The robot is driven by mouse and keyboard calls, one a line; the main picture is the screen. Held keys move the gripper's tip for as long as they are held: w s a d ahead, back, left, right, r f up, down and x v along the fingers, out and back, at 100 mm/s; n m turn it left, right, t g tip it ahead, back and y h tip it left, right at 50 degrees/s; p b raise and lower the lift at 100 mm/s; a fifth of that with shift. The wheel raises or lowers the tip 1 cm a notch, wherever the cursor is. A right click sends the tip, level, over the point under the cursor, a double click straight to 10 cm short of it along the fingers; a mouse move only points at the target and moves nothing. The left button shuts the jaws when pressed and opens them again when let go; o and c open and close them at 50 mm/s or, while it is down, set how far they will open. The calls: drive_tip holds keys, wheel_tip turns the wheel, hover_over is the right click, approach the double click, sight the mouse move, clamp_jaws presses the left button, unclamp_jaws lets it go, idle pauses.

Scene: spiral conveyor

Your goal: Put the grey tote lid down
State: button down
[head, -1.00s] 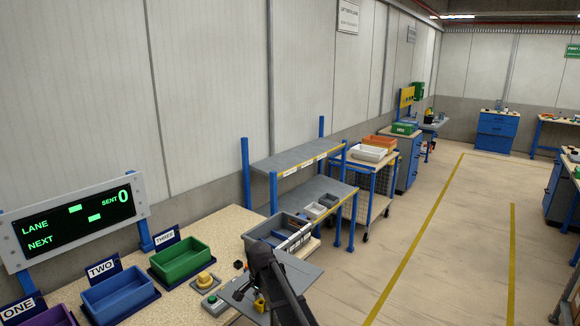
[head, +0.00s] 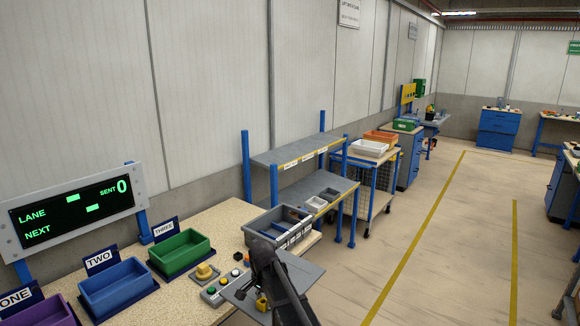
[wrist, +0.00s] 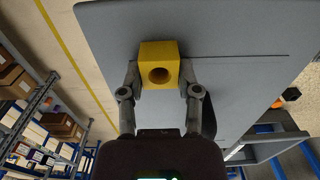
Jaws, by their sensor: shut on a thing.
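The grey tote lid (head: 303,270) is a flat grey panel in the head view, in front of the bench's right end. It fills much of the wrist view (wrist: 235,45). A yellow block (wrist: 159,50) with a round hole stands on the lid as its grip. My gripper (wrist: 160,80) is shut on this block, one finger on each side. In the head view my dark arm covers the lid's middle, and only part of the yellow block (head: 262,303) shows. The open grey tote (head: 262,232) stands on the bench beyond the lid, with blue and grey contents inside.
A control panel (head: 214,297) with coloured buttons lies left of the lid. Purple, blue (head: 118,290) and green (head: 180,252) bins stand further left. A blue-framed rack (head: 274,185) is behind the tote. The floor (head: 400,260) at right is open.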

wheel_tip(320, 180, up, 5)
drive_tip(key=p, duration=0.5)
drive_tip(key=shift+w, duration=0.15)
idle(0.5)
